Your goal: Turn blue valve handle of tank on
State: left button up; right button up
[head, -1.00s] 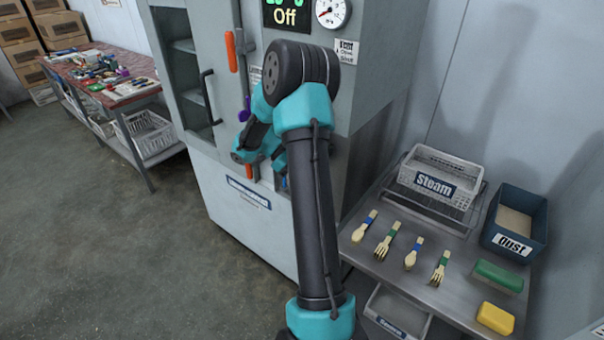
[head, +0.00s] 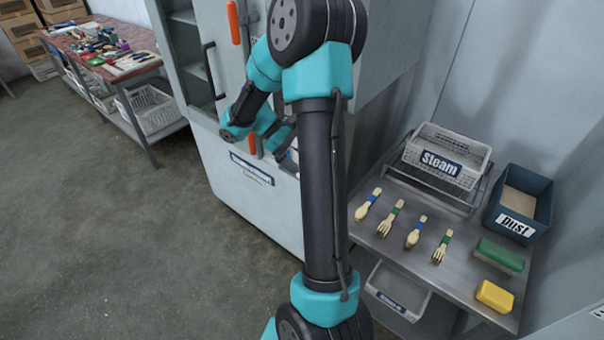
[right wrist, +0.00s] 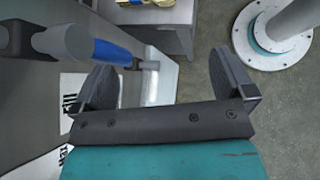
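The tank is the tall grey cabinet (head: 255,205) in the head view. The blue valve handle (right wrist: 100,50) shows at the upper left of the right wrist view, a blue grip on a grey metal stem. My right gripper (right wrist: 165,66) is open, with nothing between its fingers. The handle lies beyond and to the left of the left finger, apparently outside the gap; I cannot tell whether they touch. In the head view my right arm covers much of the cabinet front, and the handle is not clearly visible. My left gripper is not in view.
An orange handle (head: 233,22) is on the cabinet front. On the right, a metal table (head: 395,238) holds the Steam basket (head: 447,158), a dark blue bin (head: 518,203), several wooden utensils, and green and yellow sponges. A cluttered bench (head: 95,50) stands at the left.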

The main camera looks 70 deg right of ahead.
jog(key=shift+m+g+y, duration=0.4)
jog(key=shift+y, duration=0.1)
jog(key=s+a, duration=0.1)
jog(key=s+a+r, duration=0.1)
jog(key=s+a, duration=0.1)
jog(key=a, duration=0.1)
jog(key=shift+s+a+r, duration=0.1)
jog(key=shift+s+r, duration=0.15)
jog(key=shift+s, duration=0.15)
jog(key=c, duration=1.1)
jog(key=a, duration=0.1)
jog(key=s+a, duration=0.1)
jog(key=a, duration=0.1)
jog(key=shift+s+a, duration=0.3)
grip_shut()
jog(key=shift+s+a+r, duration=0.1)
jog(key=shift+a, duration=0.65)
jog(key=w+a+f+t+y, duration=0.1)
jog(key=w+a+f+t, duration=0.3)
jog(key=a+f, duration=0.5)
jog(key=w+a+f+t+y, duration=0.1)
jog(key=w+a+f+t, duration=0.3)
jog(key=w+a+f, duration=0.3)
jog(key=w+a+f+t+y, duration=0.1)
jog(key=w+a+f+t, duration=0.3)
jog(key=a+f, duration=0.9)
notch_tip(320, 180, down, 5)
jog(key=shift+w+r+y, duration=0.1)
jog(key=shift+w+y, duration=0.2)
jog(key=shift+w, duration=0.65)
